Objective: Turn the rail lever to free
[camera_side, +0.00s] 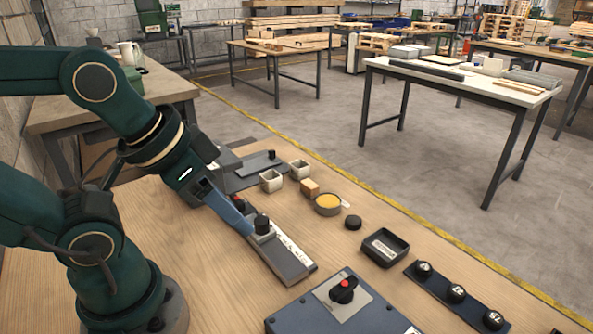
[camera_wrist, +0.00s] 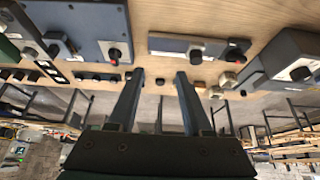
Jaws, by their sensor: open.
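The rail unit (camera_side: 292,262) is a grey bar with a pale marked strip on the table, and it also shows in the wrist view (camera_wrist: 172,45). A black knob on a grey block (camera_side: 262,224) sits on it, with a red-marked black part (camera_side: 264,203) behind. In the wrist view the red-marked part (camera_wrist: 236,54) is at the rail's right end, right of the black knob (camera_wrist: 196,57). I cannot tell which is the lever. My gripper (camera_side: 243,225) overlaps the rail's near side in the side view. In the wrist view its fingers (camera_wrist: 160,76) are apart, with nothing between them.
A blue-grey box with a red-marked knob (camera_side: 343,290) is at the front. A black tray (camera_side: 384,247), a row of black knobs (camera_side: 457,293), a yellow-filled dish (camera_side: 328,204), a wooden block (camera_side: 310,187) and small pale cups (camera_side: 271,181) lie right of the rail.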

